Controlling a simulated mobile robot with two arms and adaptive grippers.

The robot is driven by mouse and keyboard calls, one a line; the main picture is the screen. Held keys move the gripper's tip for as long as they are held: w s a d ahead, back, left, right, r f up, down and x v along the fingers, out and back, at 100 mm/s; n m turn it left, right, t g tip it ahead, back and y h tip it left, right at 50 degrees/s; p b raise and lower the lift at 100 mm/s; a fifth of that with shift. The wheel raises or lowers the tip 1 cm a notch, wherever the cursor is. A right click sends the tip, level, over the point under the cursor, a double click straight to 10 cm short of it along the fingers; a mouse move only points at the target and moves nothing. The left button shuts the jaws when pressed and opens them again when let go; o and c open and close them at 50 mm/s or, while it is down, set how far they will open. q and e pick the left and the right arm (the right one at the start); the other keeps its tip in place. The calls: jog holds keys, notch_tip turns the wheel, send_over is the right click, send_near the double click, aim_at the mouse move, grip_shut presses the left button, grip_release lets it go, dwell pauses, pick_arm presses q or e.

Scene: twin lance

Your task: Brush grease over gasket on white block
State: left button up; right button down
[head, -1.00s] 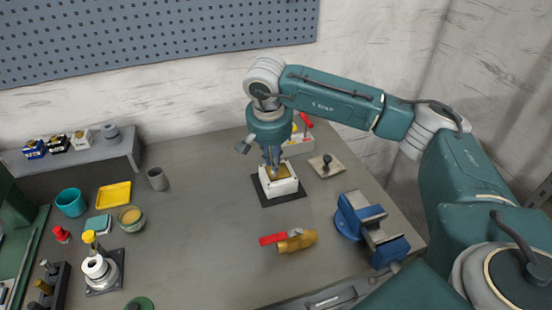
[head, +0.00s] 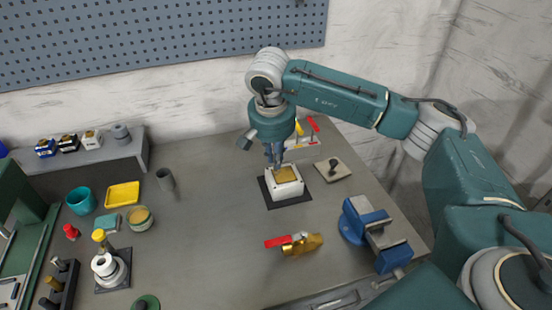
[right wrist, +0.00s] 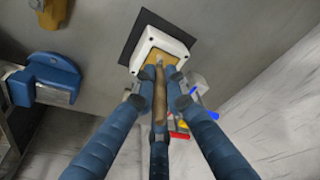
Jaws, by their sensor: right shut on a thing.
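The white block (head: 285,190) sits on a dark square mat (head: 268,197) near the middle of the bench, with the tan gasket (head: 288,174) on its top. My right gripper (head: 274,162) points down above the back-left part of the block. In the right wrist view its fingers are shut on a brush (right wrist: 160,95) with a thin brown handle. The brush's far end is over the gasket (right wrist: 150,60); I cannot tell if its bristles touch. A small bowl of yellowish stuff, perhaps grease (head: 140,214), stands at the left. My left gripper is out of view.
A yellow ball valve with a red handle (head: 300,245) and a blue vise (head: 368,225) lie to the front right. A pale plate with a dark knob (head: 333,169) is right of the block. A yellow tray (head: 123,195) and teal cup (head: 80,200) stand left.

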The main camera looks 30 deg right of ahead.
jog(key=shift+w+d+p+v, duration=0.15)
jog(key=shift+p+v, duration=0.25)
jog(key=shift+v, duration=0.35)
jog(key=shift+w+d+p+v, duration=0.1)
jog(key=shift+p+v, duration=0.25)
jog(key=shift+v, duration=0.35)
jog(key=shift+w+d+p+v, duration=0.15)
jog(key=shift+p+v, duration=0.25)
jog(key=shift+v, duration=0.35)
jog(key=c, duration=2.4)
grip_release()
grip_shut()
jog(key=shift+w+r+p, duration=0.15)
jog(key=shift+r+p, duration=0.05)
jog(key=shift+p, duration=0.15)
jog(key=w+d+p, duration=0.2)
jog(key=d+p, duration=0.4)
jog(key=p, duration=0.2)
jog(key=shift+s+a+b+x, duration=0.15)
jog(key=shift+b+x, duration=0.35)
jog(key=shift+x, duration=0.5)
jog(key=shift+s+a+b+x, duration=0.15)
jog(key=shift+b+x, duration=0.4)
jog(key=shift+x, duration=0.5)
jog(key=shift+a+b+x, duration=0.15)
jog(key=shift+b+x, duration=0.35)
jog(key=shift+x, duration=0.5)
